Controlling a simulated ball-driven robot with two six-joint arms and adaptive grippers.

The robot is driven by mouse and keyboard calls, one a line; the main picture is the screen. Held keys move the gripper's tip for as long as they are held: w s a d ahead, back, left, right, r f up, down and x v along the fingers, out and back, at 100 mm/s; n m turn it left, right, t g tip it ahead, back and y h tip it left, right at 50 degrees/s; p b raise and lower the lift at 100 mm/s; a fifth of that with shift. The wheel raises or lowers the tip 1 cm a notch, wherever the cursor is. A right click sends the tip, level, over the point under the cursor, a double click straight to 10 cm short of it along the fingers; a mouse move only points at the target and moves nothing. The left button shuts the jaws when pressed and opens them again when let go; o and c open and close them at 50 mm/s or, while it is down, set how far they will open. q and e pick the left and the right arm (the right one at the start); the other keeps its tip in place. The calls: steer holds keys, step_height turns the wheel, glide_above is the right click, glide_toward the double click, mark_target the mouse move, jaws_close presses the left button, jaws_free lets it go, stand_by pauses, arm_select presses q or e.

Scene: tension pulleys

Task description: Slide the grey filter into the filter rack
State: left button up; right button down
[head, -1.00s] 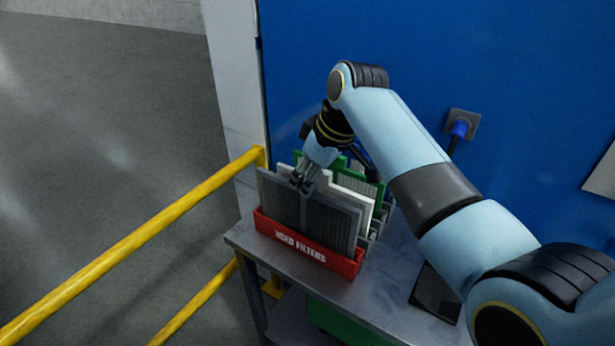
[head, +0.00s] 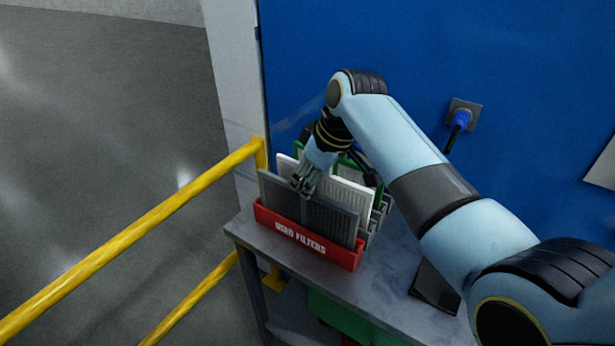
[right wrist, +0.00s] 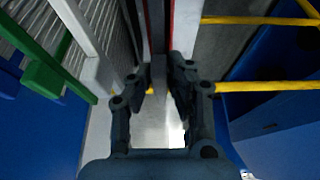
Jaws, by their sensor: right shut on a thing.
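The grey filter (head: 325,217) stands upright in the red holder marked USED FILTERS (head: 306,242), its lower part hidden behind the red front wall. My right gripper (head: 304,188) is shut on the grey filter's top middle. In the right wrist view, my fingers (right wrist: 158,85) close on its grey tab (right wrist: 158,70), with a red edge (right wrist: 168,25) just beside it. The filter rack is largely hidden; grey slotted parts (head: 380,213) show behind the red holder. I cannot tell whether the filter touches the bottom. My left gripper is not in view.
A white filter (head: 354,192) and a green-framed one (head: 369,175) stand close behind the grey filter. The grey table (head: 350,290) carries a dark flat device (head: 436,290). A yellow railing (head: 130,237) runs at left; a blue wall (head: 300,60) stands behind.

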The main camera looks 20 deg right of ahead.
steer(key=c, duration=1.2)
jaws_free()
steer(key=shift+f, duration=0.1)
steer(key=v, duration=1.2)
steer(key=shift+a, duration=0.1)
steer(key=shift+f, duration=0.1)
